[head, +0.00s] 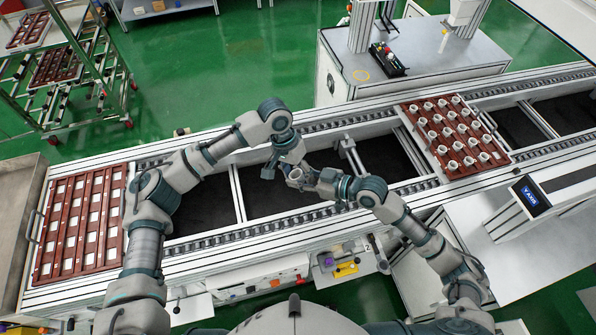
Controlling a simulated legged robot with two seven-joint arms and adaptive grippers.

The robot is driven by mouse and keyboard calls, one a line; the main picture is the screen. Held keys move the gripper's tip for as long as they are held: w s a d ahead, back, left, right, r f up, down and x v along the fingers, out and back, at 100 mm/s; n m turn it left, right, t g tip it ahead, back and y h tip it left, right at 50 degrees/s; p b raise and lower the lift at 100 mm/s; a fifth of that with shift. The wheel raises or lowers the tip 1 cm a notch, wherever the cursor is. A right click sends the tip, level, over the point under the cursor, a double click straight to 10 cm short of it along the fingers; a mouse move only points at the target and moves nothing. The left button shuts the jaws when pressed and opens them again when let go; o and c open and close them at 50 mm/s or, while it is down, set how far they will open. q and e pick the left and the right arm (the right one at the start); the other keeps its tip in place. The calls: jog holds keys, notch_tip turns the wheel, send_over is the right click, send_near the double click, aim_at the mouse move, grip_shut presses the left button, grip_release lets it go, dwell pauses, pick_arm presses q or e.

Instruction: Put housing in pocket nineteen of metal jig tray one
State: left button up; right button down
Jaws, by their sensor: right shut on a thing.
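A small white cup-like housing (294,175) is held above the middle of the conveyor, between my two grippers. My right gripper (308,178) is shut on the housing from its right side. My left gripper (282,168) is just above and left of the housing, with its fingers spread and apparently clear of it. A red-brown jig tray (408,108) on the right of the conveyor carries rows of white housings. Another red-brown jig tray (122,207) on the left shows rows of flat white squares. I cannot read any tray or pocket numbers.
The conveyor's rails (225,237) run across the view, with dark open gaps between them. A small screen (531,196) stands at the right front.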

pick_arm(q)
jog(key=c, duration=0.8)
grip_shut()
pick_arm(e)
jog(key=c, duration=0.7)
grip_release()
